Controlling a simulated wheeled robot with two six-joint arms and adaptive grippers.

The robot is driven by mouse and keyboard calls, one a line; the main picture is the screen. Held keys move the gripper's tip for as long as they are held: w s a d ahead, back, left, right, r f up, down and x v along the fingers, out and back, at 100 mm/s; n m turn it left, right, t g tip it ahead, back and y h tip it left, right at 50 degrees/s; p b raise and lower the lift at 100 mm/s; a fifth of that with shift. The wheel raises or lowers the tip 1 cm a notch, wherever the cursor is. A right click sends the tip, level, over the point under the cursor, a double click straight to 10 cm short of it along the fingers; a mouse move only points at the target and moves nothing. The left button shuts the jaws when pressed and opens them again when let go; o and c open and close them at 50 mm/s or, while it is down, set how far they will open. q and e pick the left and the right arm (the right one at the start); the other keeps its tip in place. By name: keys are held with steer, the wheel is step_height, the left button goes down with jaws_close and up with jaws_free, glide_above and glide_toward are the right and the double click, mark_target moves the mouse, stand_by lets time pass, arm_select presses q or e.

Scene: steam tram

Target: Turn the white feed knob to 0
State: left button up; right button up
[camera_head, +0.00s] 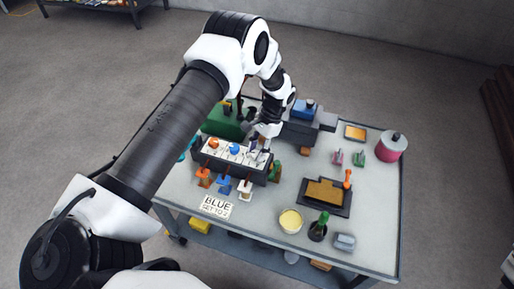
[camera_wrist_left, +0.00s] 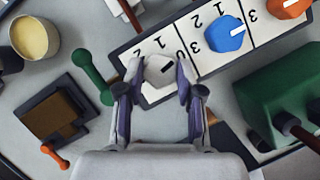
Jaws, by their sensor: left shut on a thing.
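The white feed knob (camera_wrist_left: 159,71) sits at the end of a white numbered panel (camera_wrist_left: 196,62) in the left wrist view. Its short dark mark points to the upper right in that view; I cannot tell exactly which digit it meets. My left gripper (camera_wrist_left: 160,73) has one finger on each side of the knob and is shut on it. In the head view my left gripper (camera_head: 261,148) is over the right end of the dark control box (camera_head: 230,171), hiding most of the white knob. My right gripper is not in view.
A blue knob (camera_wrist_left: 224,34) and an orange knob (camera_wrist_left: 289,6) stand beside it on the panel. Small levers, including an orange one (camera_head: 203,176), line the box's front. A card (camera_head: 215,206) lies before it. A green bar-shaped piece (camera_wrist_left: 92,76) lies close by.

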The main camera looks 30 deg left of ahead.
arm_select(q)
steer(key=shift+s+m+y, duration=0.1)
steer(key=shift+m+y, duration=0.3)
steer(key=shift+m, duration=0.9)
steer(key=shift+p, duration=0.3)
steer(key=o, duration=1.2)
steer(key=shift+c, duration=0.2)
steer(key=v, duration=1.2)
steer(key=shift+s+d, duration=0.2)
steer(key=shift+s, duration=0.05)
